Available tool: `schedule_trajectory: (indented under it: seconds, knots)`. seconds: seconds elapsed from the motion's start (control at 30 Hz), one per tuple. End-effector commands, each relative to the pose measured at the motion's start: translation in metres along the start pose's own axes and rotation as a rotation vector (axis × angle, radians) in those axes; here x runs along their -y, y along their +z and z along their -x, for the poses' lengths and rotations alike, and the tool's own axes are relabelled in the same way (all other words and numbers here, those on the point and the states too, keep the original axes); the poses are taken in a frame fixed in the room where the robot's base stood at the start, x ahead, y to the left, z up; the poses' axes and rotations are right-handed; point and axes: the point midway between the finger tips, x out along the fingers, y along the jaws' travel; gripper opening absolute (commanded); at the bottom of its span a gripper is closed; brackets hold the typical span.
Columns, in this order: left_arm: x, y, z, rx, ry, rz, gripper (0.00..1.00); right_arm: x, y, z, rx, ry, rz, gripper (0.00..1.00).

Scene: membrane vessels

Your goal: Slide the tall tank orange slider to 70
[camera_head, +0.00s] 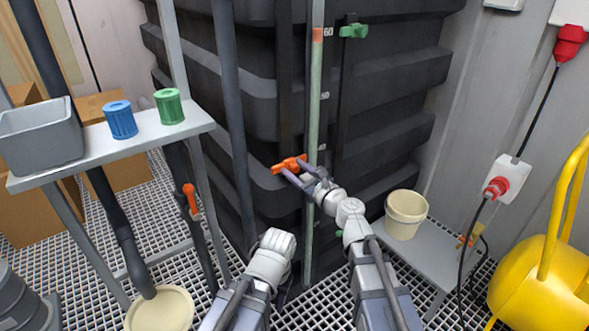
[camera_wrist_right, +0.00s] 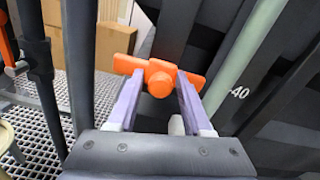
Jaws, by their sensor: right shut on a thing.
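The tall black tank (camera_head: 390,90) fills the middle of the head view. A pale green sight tube (camera_head: 315,110) runs up its corner, with marks 60 and 50 beside it. The orange slider (camera_head: 288,164) sits low on the tube side, below the 50 mark. In the right wrist view the orange slider (camera_wrist_right: 158,77) is between my fingers, and a 40 mark (camera_wrist_right: 238,91) shows to its right. My right gripper (camera_head: 297,174) is shut on the slider. My left forearm shows at lower centre, but its fingers are hidden.
A green clamp (camera_head: 354,31) is on the tank at upper right. A shelf (camera_head: 100,150) with a grey bin, blue cup and green cup stands left.

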Motion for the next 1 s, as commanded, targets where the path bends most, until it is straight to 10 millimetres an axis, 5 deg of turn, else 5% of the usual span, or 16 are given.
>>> schedule_trajectory:
  seconds: [0.47, 1.0]
  knots:
    - [0.005, 0.004, 0.061, 0.0, 0.007, 0.002, 0.5, 0.013, 0.06, 0.0, -0.001, -0.002, 0.006, 0.0]
    - [0.018, 0.011, 0.195, 0.0, 0.007, 0.002, 0.5, 0.039, 0.192, 0.0, -0.001, -0.003, 0.007, 0.0]
